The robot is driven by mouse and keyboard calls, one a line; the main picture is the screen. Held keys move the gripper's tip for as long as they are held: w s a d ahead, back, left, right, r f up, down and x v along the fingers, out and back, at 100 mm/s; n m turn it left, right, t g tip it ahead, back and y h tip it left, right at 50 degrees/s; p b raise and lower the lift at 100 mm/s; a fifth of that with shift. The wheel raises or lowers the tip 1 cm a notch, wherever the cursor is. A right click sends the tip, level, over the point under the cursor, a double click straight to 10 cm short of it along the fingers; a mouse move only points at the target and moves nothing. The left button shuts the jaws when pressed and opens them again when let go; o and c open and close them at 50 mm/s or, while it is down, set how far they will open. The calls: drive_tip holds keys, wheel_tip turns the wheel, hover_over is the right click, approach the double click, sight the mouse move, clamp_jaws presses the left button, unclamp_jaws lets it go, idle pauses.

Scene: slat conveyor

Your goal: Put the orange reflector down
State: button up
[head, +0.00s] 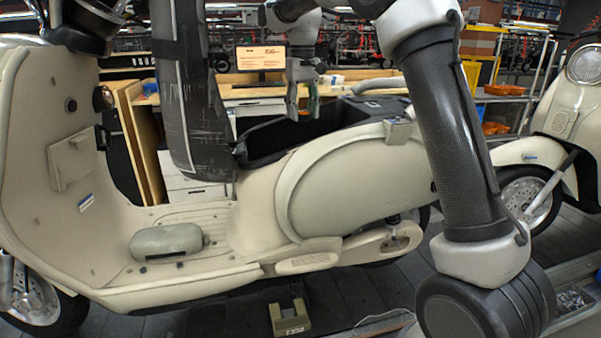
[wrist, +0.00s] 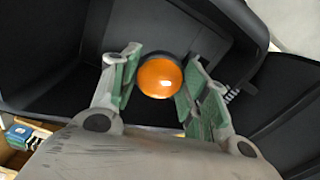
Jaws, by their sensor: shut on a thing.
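The orange reflector (wrist: 160,78) is a round, glossy dome with a dark rim, seen in the wrist view between the green-padded fingers. My gripper (wrist: 162,62) is shut on it, one finger on each side. In the head view my gripper (head: 303,112) points down above the open black compartment (head: 268,140) in the cream scooter's body.
The cream scooter (head: 330,195) stands across the view, with a grey rounded case (head: 166,241) on its footboard. A wooden workbench (head: 150,100) is behind. Another scooter (head: 565,120) stands at the right.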

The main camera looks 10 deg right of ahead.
wheel_tip(320, 180, down, 2)
drive_tip(key=shift+s+f, duration=0.1)
drive_tip(key=shift+s, duration=0.05)
wheel_tip(320, 180, down, 15)
drive_tip(key=shift+r, duration=0.15)
idle(0.3)
drive_tip(key=o, duration=0.9)
drive_tip(key=shift+c, duration=0.2)
wheel_tip(320, 180, up, 12)
drive_tip(key=shift+a, duration=0.15)
